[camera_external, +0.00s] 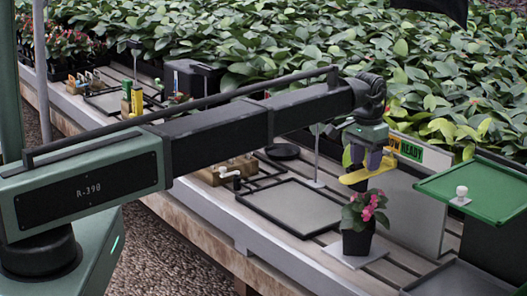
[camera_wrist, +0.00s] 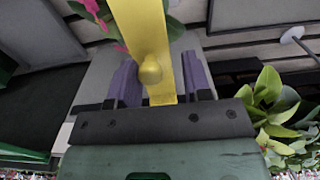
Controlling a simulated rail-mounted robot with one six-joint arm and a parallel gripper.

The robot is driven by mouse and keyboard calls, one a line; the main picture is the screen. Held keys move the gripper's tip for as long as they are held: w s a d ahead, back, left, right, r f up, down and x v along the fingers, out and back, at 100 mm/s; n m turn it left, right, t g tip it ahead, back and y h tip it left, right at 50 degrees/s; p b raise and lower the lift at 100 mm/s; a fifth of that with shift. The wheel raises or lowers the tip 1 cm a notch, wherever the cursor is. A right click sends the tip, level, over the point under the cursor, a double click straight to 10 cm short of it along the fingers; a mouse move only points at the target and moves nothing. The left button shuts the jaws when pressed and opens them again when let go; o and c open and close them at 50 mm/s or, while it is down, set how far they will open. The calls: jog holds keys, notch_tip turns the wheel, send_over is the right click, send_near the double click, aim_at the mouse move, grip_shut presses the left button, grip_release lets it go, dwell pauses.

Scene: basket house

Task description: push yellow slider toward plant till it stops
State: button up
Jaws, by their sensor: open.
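A yellow bar (camera_external: 368,173), which looks like the slider, lies under my gripper (camera_external: 373,158) in the external view. In the wrist view the yellow bar (camera_wrist: 145,32) runs from the top edge down between the two purple fingers, with a round yellow knob (camera_wrist: 150,71) on it. My gripper (camera_wrist: 160,78) is open, with one finger on each side of the bar. I cannot tell if either finger touches it. The plant (camera_external: 360,214), with pink flowers in a dark pot, stands in front of the bar on a light square base. Its pink petals (camera_wrist: 95,10) show at the top left of the wrist view.
A green-topped stand (camera_external: 485,190) with a white knob (camera_external: 461,195) is at the right. A grey upright panel (camera_external: 415,215) stands behind the plant. A black-framed grey tray (camera_external: 292,208) lies left of the plant. Dense leafy plants (camera_external: 300,50) fill the back.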

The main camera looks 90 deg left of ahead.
notch_tip(320, 180, up, 7)
jog(key=a+p, duration=0.1)
jog(key=p, duration=0.6)
jog(key=shift+s, duration=0.4)
jog(key=s+d, duration=0.1)
jog(key=d, duration=0.1)
jog(key=s+d, duration=0.1)
jog(key=s, duration=0.1)
jog(key=shift+s+d+f, duration=0.1)
jog(key=shift+d, duration=0.3)
jog(key=s+d+m, duration=0.2)
jog(key=s+d, duration=0.2)
jog(key=d, duration=1.5)
jog(key=s+d+m, duration=0.3)
jog(key=s+d, duration=0.2)
jog(key=d, duration=1.4)
jog(key=s+d+m, duration=0.2)
jog(key=s+d, duration=0.3)
jog(key=d, duration=1.3)
jog(key=shift+d+m, duration=0.4)
